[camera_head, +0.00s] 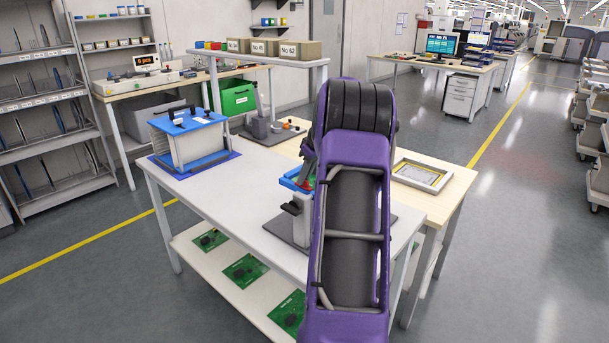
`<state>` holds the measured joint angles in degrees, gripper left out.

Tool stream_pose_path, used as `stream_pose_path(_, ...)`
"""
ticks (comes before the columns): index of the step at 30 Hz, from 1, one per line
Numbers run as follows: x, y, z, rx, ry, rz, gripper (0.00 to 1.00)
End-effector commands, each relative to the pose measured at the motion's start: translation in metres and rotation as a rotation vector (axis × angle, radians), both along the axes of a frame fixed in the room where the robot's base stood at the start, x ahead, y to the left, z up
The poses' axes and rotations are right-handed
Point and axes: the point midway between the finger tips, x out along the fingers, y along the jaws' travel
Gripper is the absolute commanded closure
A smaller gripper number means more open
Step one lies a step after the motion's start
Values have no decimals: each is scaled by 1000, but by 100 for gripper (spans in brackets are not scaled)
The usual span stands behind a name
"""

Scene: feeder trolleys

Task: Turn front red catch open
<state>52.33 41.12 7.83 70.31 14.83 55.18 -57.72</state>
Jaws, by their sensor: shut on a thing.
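A blue fixture (290,181) stands on a grey stand on the white table (225,190), left of my purple arm. A small red part (309,183), which looks like the front red catch, shows at its right side beside the arm. My gripper (309,170) is mostly hidden behind my arm; only a dark grey piece shows just above the red part. It is shut at the red catch, but the fingertips and the catch's angle cannot be made out. A black clamp piece (291,208) sits at the front of the stand.
A blue-topped box fixture (190,140) stands at the table's left. A grey post tool (259,122) stands behind. A framed tray (422,174) lies on the wooden table to the right. Green boards (246,270) lie on the lower shelf. The table's left middle is clear.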

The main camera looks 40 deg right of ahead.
Motion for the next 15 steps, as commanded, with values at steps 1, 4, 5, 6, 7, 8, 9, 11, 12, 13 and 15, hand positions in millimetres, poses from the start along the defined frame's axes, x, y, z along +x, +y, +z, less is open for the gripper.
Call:
stream_pose_path(1, 0, -1, 0, -1, 0, 10, 100)
stream_pose_path(4, 0, -1, 0, 0, 1, 27, 100)
stream_pose_path(5, 0, 0, 0, -1, 1, 31, 100)
stream_pose_path(6, 0, 0, 0, 0, 1, 35, 100)
stream_pose_path(7, 0, 0, 0, 0, 1, 37, 100)
stream_pose_path(8, 0, 0, 0, -1, 1, 39, 100)
stream_pose_path(9, 0, 0, 0, -1, 1, 40, 100)
stream_pose_path(11, 0, 0, 0, -1, 1, 41, 100)
stream_pose_path(12, 0, 0, 0, 0, 1, 40, 100)
stream_pose_path(13, 0, 0, 0, 0, 1, 40, 100)
stream_pose_path(15, 0, 0, 0, 0, 2, 40, 100)
